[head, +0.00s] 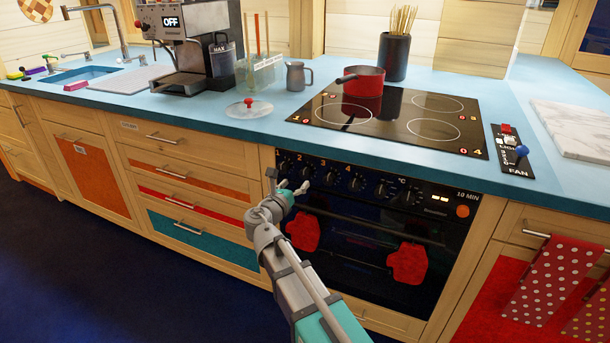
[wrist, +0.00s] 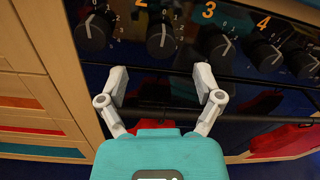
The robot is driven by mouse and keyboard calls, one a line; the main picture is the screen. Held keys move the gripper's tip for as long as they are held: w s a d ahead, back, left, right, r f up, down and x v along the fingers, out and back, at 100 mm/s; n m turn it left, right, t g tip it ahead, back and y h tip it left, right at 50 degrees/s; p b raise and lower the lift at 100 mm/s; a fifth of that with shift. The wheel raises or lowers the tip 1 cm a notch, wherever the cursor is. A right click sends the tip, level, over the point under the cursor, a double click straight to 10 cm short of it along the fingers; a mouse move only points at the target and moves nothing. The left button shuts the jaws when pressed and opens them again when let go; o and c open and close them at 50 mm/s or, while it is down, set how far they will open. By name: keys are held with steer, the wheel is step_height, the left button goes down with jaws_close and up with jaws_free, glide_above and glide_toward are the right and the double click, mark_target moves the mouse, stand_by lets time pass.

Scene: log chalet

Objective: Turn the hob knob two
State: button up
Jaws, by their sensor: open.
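Hob knob two (wrist: 162,40) is a round black knob under an orange "2" on the black oven panel; its exact setting is too small to tell. In the head view knob two (head: 305,172) is partly crowded by my gripper's fingers. My gripper (head: 294,185) is open and empty in front of the panel. In the wrist view the two grey fingertips of my gripper (wrist: 160,75) are wide apart, and knob two lies ahead between them, apparently untouched. Knob one (wrist: 95,30) is to its left and knob three (wrist: 215,44) to its right.
An oven rail (wrist: 250,118) runs below the knobs, with red mitts (head: 408,263) hanging there. A red pan (head: 362,88) stands on the black hob (head: 390,127) above. A lid (head: 249,108) lies on the blue worktop. The floor at left is clear.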

mark_target(304, 175)
steer(key=shift+x, duration=2.9)
steer(key=c, duration=1.2)
steer(key=shift+o, duration=0.2)
steer(key=shift+m, duration=0.4)
steer(key=m, duration=1)
steer(key=shift+m+p, duration=0.35)
steer(key=shift+m, duration=0.05)
